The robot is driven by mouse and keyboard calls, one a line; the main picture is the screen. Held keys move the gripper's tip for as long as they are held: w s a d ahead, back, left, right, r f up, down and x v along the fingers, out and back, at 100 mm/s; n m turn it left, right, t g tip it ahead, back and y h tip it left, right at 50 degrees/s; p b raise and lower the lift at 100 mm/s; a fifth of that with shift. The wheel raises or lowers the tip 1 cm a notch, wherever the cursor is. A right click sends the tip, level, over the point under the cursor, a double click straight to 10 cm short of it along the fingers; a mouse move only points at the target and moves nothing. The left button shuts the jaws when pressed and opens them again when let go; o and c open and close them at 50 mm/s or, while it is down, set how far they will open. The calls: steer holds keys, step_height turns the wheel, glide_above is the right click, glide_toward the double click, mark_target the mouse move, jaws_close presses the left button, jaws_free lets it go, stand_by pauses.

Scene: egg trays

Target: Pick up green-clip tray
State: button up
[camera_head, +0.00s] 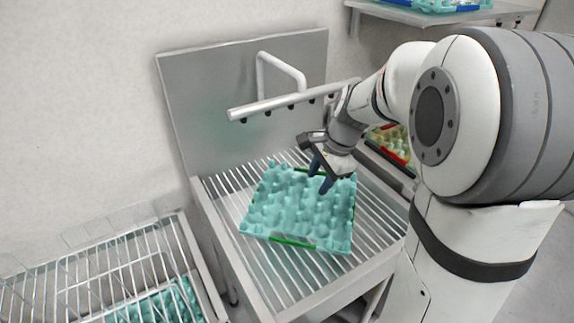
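The green-clip tray (285,212) is a teal egg tray with a green clip along its near edge and another green strip at its far edge. It lies slightly turned on the slatted metal rack in the middle of the view. My gripper (321,181) is over the tray's far right part, pointing down, with its two dark fingers apart. Nothing shows between the fingers. I cannot tell whether the fingertips touch the tray. The gripper hides part of the tray's far edge.
A metal back panel (215,95) with a white tubular bar (285,104) stands behind the rack (275,285). A wire basket (110,265) at lower left holds another teal tray (160,305). A red-clip tray (396,157) lies right of the rack. A shelf (400,14) with a blue-clip tray (432,6) is above.

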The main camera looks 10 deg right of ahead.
mark_target(306, 190)
steer(key=w+d+f+m+y+b, duration=0.1)
steer(key=w+d+f+m, duration=0.1)
steer(key=w+f+m, duration=0.7)
steer(key=shift+n, duration=0.4)
steer(key=x, duration=0.3)
steer(key=w+x, duration=0.1)
steer(key=x, duration=0.3)
steer(key=shift+w+a+f+p, duration=0.1)
steer(key=shift+w+a+p, duration=0.1)
steer(key=shift+p, duration=0.2)
steer(key=shift+s, duration=0.1)
steer(key=shift+c, duration=0.4)
steer(key=shift+y, duration=0.3)
jaws_close()
